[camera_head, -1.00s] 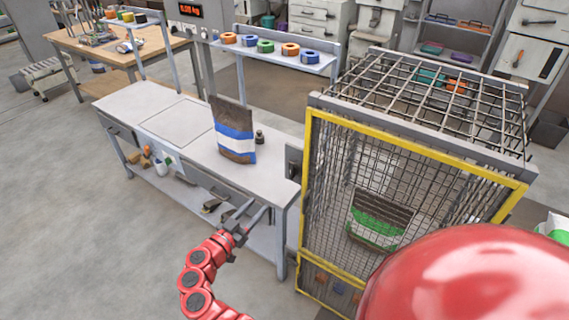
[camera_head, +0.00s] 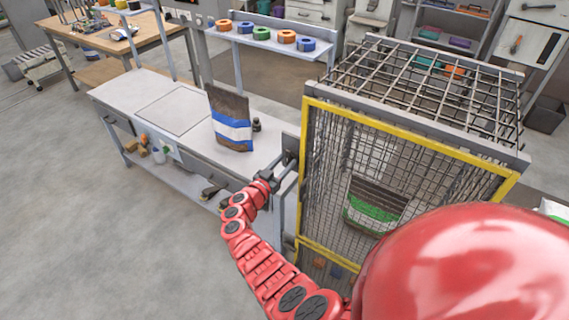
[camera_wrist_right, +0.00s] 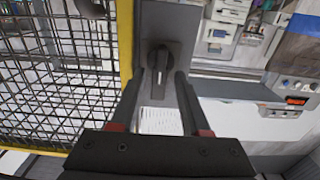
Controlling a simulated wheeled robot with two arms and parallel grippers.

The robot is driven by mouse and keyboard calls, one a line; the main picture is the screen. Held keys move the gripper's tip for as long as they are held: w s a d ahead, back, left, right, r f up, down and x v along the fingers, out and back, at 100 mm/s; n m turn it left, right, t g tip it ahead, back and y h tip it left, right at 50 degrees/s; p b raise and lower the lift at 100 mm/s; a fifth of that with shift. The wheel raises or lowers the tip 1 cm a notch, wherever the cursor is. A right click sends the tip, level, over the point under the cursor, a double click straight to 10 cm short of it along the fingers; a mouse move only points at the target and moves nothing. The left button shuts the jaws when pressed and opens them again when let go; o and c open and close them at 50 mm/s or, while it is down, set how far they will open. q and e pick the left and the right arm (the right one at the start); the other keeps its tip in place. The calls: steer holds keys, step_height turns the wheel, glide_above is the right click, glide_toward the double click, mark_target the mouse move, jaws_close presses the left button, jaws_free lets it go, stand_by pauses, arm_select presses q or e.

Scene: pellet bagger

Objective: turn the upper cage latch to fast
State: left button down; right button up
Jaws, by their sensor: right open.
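The upper cage latch shows in the right wrist view as a dark knob (camera_wrist_right: 158,62) on a grey plate beside the yellow cage frame. Its handle points down in that picture. My right gripper (camera_wrist_right: 164,78) is open, with its two dark fingers reaching toward the plate, one on each side of the handle. I cannot tell whether they touch it. In the head view my right gripper (camera_head: 284,168) is at the left edge of the cage (camera_head: 305,150), by the bench end, and largely covers the latch there. My left gripper is not in view.
A workbench (camera_head: 140,87) stands left of the cage with a blue, white and brown bag (camera_head: 231,120) on it. A green and white bag (camera_head: 372,208) is behind the cage mesh. A shelf (camera_head: 262,36) with coloured rolls stands behind. The floor at left is clear.

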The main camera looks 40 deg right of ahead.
jaws_close()
stand_by(0.3)
steer(key=shift+d, duration=0.1)
